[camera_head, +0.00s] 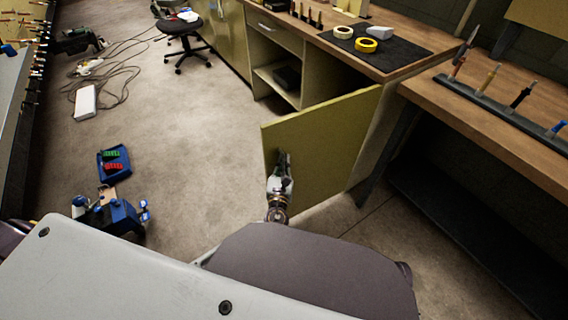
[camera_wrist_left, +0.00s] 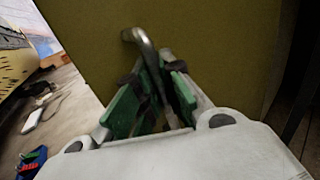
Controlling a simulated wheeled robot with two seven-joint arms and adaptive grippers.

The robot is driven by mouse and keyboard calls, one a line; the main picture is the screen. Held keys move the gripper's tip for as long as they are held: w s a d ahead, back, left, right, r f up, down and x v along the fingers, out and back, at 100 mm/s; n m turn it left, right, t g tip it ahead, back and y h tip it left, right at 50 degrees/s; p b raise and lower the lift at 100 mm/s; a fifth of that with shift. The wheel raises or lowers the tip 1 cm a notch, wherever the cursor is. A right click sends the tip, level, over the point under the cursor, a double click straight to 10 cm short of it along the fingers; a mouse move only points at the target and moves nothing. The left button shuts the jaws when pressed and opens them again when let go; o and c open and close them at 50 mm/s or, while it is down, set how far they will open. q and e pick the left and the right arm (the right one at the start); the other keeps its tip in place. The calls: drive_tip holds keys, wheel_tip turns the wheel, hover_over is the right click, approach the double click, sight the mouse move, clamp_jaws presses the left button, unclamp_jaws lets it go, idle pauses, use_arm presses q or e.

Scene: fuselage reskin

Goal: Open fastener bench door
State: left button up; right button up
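The olive-yellow fastener bench door (camera_head: 335,135) stands swung well out from the wooden-topped bench (camera_head: 402,75), and an open shelf space shows behind it. My left gripper (camera_head: 282,160) is at the door's face, near its free edge. In the left wrist view the door (camera_wrist_left: 215,45) fills the background. A bent metal door handle (camera_wrist_left: 142,42) runs down between the green-padded fingers of my left gripper (camera_wrist_left: 160,72), which look closed around it. My right gripper is not in view.
A second bench (camera_head: 500,95) with a tool rack stands at the right. Tape rolls lie on a black mat (camera_head: 405,52). A blue tray (camera_head: 115,163) and blue equipment (camera_head: 122,212) are on the floor at left. A stool (camera_head: 183,35) stands farther back. Open floor lies left of the door.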

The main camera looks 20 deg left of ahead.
use_arm(q)
drive_tip(key=o, duration=0.5)
drive_tip(key=shift+s+a, duration=0.1)
drive_tip(key=shift+a, duration=0.1)
drive_tip(key=shift+c, duration=0.2)
drive_tip(key=shift+d, duration=0.1)
drive_tip(key=shift+r, duration=0.15)
